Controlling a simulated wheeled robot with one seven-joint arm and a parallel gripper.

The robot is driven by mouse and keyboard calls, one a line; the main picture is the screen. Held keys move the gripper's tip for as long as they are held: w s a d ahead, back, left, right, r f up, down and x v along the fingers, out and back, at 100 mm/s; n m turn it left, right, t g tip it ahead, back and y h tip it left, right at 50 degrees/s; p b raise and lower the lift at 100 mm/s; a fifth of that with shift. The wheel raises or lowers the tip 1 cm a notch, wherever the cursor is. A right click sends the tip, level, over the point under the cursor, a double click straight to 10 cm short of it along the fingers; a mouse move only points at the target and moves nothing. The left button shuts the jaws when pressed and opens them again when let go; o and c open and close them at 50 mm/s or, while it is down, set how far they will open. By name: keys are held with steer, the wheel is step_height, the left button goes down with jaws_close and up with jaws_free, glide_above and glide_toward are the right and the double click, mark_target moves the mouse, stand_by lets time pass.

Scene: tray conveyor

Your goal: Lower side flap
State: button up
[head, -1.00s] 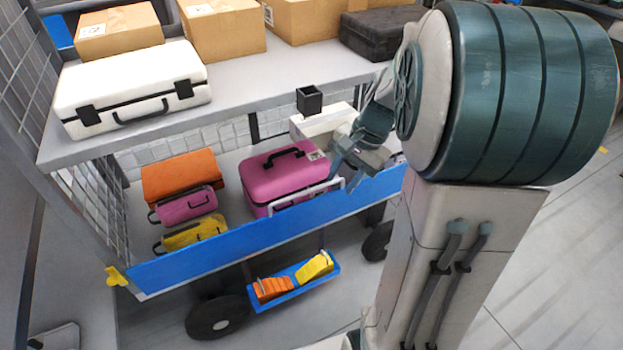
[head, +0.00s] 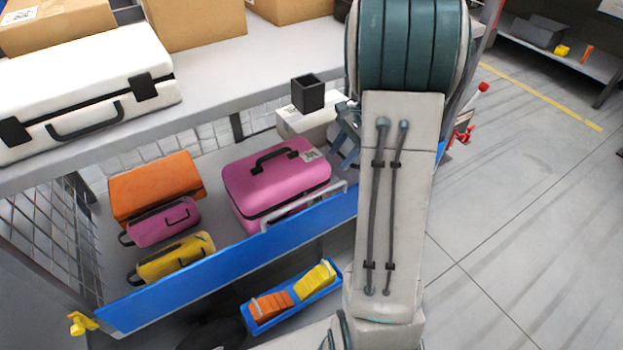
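The side flap (head: 235,261) is a long blue panel along the near side of the luggage cart. My gripper (head: 346,141) shows only in part, beside the pink suitcase and behind the flap's top edge. My own arm hides the rest of it and part of the flap's right side. I cannot tell whether the gripper is open or touches the flap.
A pink suitcase (head: 279,180), an orange case (head: 155,185) and smaller bags lie behind the flap. The upper shelf (head: 225,78) carries a white suitcase (head: 80,85) and boxes. Open floor (head: 530,230) lies right.

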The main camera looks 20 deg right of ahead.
mark_target(315, 195)
steer(key=b+x, duration=0.4)
steer(key=x, duration=0.9)
steer(key=shift+s+a+f, duration=0.1)
steer(key=shift+a+f, duration=0.05)
steer(key=shift+f, duration=0.15)
jaws_close()
